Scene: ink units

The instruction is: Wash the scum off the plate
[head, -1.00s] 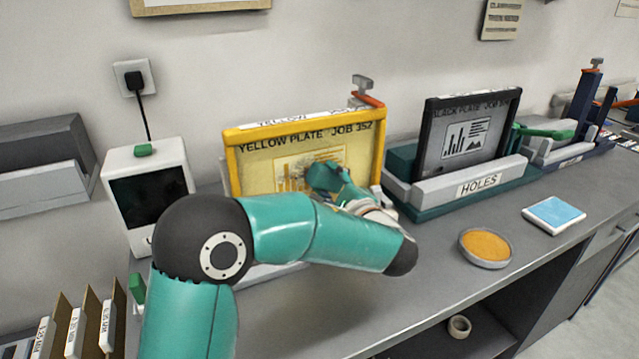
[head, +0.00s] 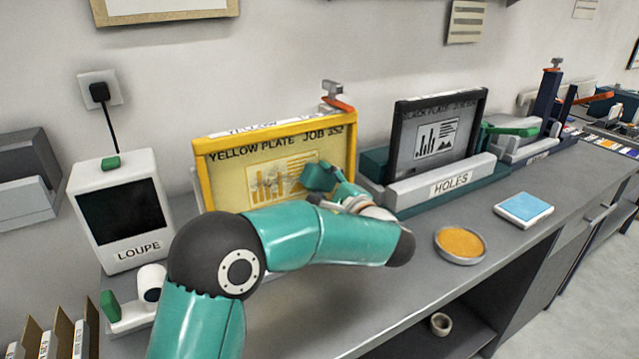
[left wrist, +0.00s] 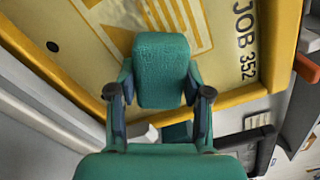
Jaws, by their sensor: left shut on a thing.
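The yellow plate (head: 225,178), lettered "YELLOW PLATE JOB 352", stands upright in a frame against the wall, with a bar-chart picture on its face. In the left wrist view the plate (left wrist: 90,50) fills the upper part. My left gripper (head: 338,192) is in front of the plate's lower right part, shut on a teal textured pad (head: 318,177). The pad also shows between the fingers (left wrist: 160,95) in the left wrist view, against or very near the face. The printed area looks slightly dull; I cannot tell how much scum is on it. My right gripper is not in view.
A white loupe box (head: 122,215) stands left. An orange round dish (head: 460,243) and a blue pad (head: 523,207) lie on the bench (head: 400,290).

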